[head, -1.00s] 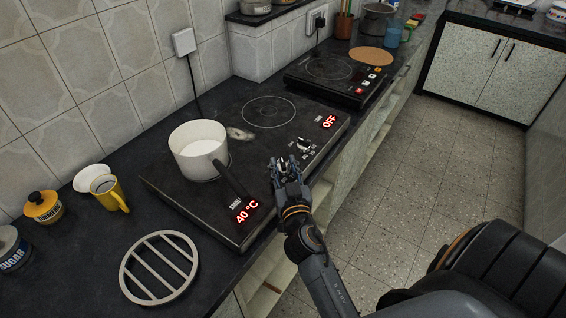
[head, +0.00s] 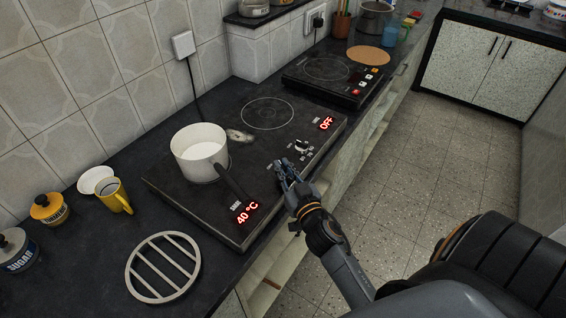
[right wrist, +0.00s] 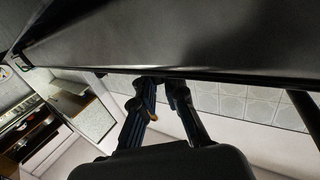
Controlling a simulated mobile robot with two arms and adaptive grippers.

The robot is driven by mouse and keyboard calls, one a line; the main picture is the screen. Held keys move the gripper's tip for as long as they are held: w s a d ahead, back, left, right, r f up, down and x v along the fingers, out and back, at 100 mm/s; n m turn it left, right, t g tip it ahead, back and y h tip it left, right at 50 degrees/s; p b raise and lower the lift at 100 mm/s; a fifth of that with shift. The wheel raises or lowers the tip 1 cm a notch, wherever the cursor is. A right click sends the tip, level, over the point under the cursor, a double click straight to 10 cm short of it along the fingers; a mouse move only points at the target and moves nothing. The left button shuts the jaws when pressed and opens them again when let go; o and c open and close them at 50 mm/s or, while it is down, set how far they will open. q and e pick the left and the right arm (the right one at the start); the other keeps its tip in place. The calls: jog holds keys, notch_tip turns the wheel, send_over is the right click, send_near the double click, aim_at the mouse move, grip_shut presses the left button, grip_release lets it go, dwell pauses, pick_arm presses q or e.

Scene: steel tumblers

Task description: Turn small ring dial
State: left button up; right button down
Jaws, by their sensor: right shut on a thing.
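The black two-ring cooktop (head: 262,145) lies on the counter. A display reading 40 °C (head: 246,212) glows at its near end, beside a small label. My right gripper (head: 282,170) is at the front edge of the cooktop, shut on the small ring dial, which its fingers hide. The other dial (head: 303,146) stands uncovered farther along, near a display reading OFF (head: 327,123). In the right wrist view the fingertips (right wrist: 162,84) meet at the dark cooktop edge; the dial cannot be made out there. My left gripper is not in view.
A white pot (head: 201,152) stands on the near ring, its dark handle pointing toward my right gripper. A round metal trivet (head: 163,267), a yellow cup (head: 115,196) and jars are at left. A second cooker (head: 331,76) stands behind. The floor at right is clear.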

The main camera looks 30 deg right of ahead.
jog(key=n+y, duration=0.1)
jog(key=y+p, duration=0.1)
jog(key=shift+d+r+n+y+p, duration=0.2)
jog(key=shift+r+n+y+p, duration=0.1)
jog(key=shift+n+y, duration=0.1)
jog(key=n+y, duration=0.1)
jog(key=y+p, duration=0.1)
jog(key=shift+d+f+n+y, duration=0.15)
jog(key=shift+n+y, duration=0.15)
jog(key=shift+n, duration=0.1)
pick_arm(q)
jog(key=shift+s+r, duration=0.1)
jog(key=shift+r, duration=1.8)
pick_arm(e)
jog(key=shift+w+d+f+n+g+y, duration=0.1)
jog(key=shift+n+g+y, duration=0.2)
jog(key=shift+n+y, duration=0.65)
jog(key=shift+d+n+g+y, duration=0.1)
jog(key=shift+n+g+y, duration=0.3)
jog(key=shift+y, duration=0.95)
jog(key=c, duration=1.4)
grip_release()
jog(key=shift+a, duration=0.1)
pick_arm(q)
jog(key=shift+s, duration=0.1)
pick_arm(e)
jog(key=shift+f, duration=0.1)
jog(key=v, duration=1.2)
